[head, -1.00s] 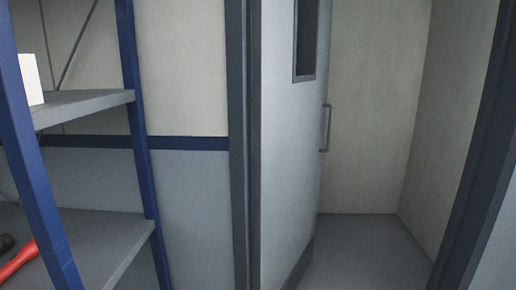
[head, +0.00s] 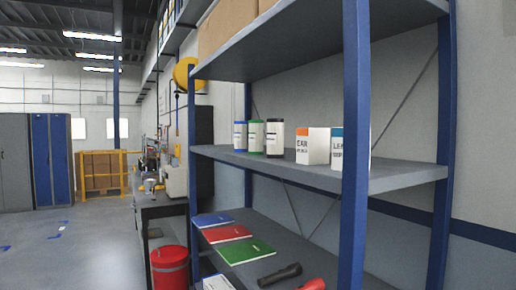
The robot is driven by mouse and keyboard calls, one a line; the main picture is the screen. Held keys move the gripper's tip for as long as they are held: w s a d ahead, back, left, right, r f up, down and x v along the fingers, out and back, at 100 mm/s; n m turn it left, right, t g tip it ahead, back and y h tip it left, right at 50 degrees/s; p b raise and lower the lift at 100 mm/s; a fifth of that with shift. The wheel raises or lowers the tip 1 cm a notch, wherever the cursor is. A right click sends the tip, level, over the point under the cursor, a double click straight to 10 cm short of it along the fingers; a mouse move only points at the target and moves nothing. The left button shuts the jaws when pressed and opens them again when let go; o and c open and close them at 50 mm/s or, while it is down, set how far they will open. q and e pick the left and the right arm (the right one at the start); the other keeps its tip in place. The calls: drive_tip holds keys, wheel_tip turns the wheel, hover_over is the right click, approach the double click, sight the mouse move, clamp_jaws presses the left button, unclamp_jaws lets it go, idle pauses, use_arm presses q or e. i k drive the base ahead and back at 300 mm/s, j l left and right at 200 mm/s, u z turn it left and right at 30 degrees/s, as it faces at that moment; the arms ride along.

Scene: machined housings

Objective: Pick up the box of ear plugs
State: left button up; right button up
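A white box with an orange band and lettering that looks like "EAR" (head: 311,147) stands upright on the middle shelf (head: 260,166) of a blue-posted rack, right of centre in the head view. It matches the box of ear plugs, though its small print is not readable. Just right of it stands a similar white box with a blue band and "LE…" lettering (head: 337,152), partly hidden by the front blue post (head: 355,190). Neither of my grippers is in view.
Three canisters (head: 256,137) stand left of the box on the same shelf. Folders (head: 228,234) and flashlights (head: 281,275) lie on the lower shelf. A cardboard carton (head: 226,25) sits above. A red bin (head: 169,268) stands left of the rack; open floor (head: 80,250) lies further left.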

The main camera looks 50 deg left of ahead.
sight(312, 144)
drive_tip(key=u, duration=1.1)
drive_tip(key=z, duration=0.3)
drive_tip(key=i+j+z, duration=0.1)
drive_tip(key=j+z, duration=0.7)
drive_tip(key=j, duration=0.15)
drive_tip(key=j+z, duration=0.35)
drive_tip(key=j, duration=0.15)
